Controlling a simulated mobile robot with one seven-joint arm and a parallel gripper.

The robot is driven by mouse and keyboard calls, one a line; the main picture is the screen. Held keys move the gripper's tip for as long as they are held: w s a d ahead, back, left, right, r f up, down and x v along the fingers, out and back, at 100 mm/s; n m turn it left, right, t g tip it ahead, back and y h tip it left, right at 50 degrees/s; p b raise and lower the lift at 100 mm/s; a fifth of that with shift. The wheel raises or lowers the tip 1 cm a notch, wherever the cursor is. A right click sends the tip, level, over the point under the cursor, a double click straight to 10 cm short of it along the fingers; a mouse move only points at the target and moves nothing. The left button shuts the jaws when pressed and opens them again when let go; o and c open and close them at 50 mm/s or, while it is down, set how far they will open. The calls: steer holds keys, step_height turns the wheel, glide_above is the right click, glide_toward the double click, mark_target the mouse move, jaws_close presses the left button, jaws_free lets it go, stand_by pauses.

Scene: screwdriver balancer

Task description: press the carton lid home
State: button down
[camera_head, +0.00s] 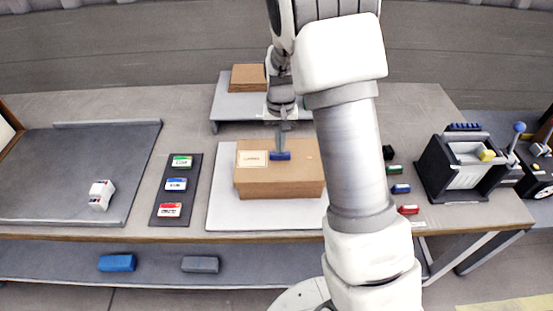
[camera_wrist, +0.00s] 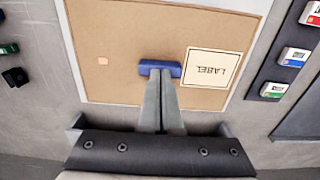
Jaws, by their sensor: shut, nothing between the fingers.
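The brown carton (camera_head: 290,183) sits on a pale mat (camera_head: 228,215) in the middle of the table. Its lid (camera_head: 305,160) faces up, with a cream label (camera_head: 252,159) at its left; the lid also shows in the wrist view (camera_wrist: 118,40). My gripper (camera_head: 281,150) is shut and points down over the middle of the lid. In the wrist view my gripper (camera_wrist: 160,74) has its fingertips at a small blue bar (camera_wrist: 172,69). Whether the bar belongs to the fingertips or the lid, and whether the tips touch the lid, I cannot tell.
A dark strip with several coloured boxes (camera_head: 176,184) lies left of the mat. A grey tray (camera_head: 80,165) holds a white box (camera_head: 101,194). Behind the carton stands a raised grey platform (camera_head: 240,105). A black bin (camera_head: 465,165) stands at right.

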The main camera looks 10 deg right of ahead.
steer(key=shift+f, duration=0.3)
stand_by(0.4)
stand_by(0.3)
steer(key=shift+r+p, duration=1.55)
steer(key=shift+r, duration=1)
